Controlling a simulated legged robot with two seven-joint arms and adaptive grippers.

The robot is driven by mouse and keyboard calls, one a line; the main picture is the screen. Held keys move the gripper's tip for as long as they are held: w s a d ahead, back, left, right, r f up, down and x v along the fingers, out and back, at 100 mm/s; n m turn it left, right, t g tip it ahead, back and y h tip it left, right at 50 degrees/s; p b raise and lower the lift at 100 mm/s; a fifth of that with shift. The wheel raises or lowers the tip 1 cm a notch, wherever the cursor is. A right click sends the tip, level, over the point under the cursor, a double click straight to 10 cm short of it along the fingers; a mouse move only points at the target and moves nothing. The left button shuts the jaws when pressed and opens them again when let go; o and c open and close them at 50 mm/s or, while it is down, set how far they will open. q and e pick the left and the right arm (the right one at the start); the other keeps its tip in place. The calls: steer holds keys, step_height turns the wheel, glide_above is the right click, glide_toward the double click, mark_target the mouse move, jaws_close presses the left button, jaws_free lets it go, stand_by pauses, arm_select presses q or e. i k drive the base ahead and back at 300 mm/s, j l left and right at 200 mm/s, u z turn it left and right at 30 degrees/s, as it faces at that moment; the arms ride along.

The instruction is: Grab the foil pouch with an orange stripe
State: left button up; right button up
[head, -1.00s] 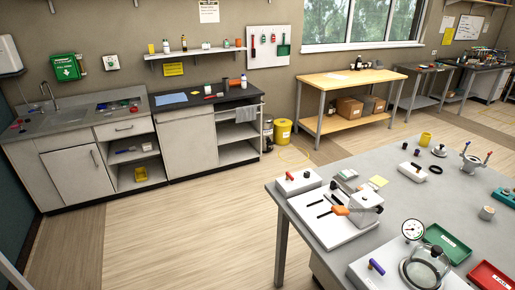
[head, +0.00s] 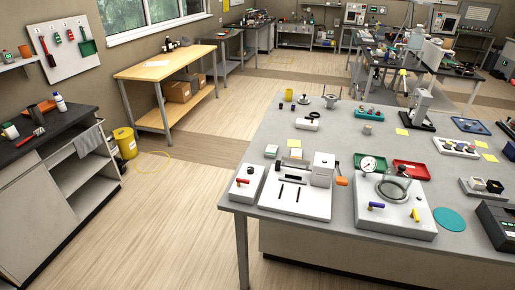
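I cannot make out a foil pouch with an orange stripe in the head view. The large grey workbench (head: 300,235) fills the right half. A white sealer-like device (head: 298,198) stands at its front left corner, with an orange part (head: 341,181) at its right side. Neither of my grippers is in view.
Green (head: 370,163) and red (head: 411,169) trays lie behind the dome. A wooden table (head: 165,63) stands at the back left, a black-topped counter (head: 62,122) at the left. The floor (head: 165,215) between counter and workbench is clear.

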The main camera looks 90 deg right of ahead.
mark_target(296, 153)
steer(key=i+z, duration=0.15)
steer(key=z, duration=2.05)
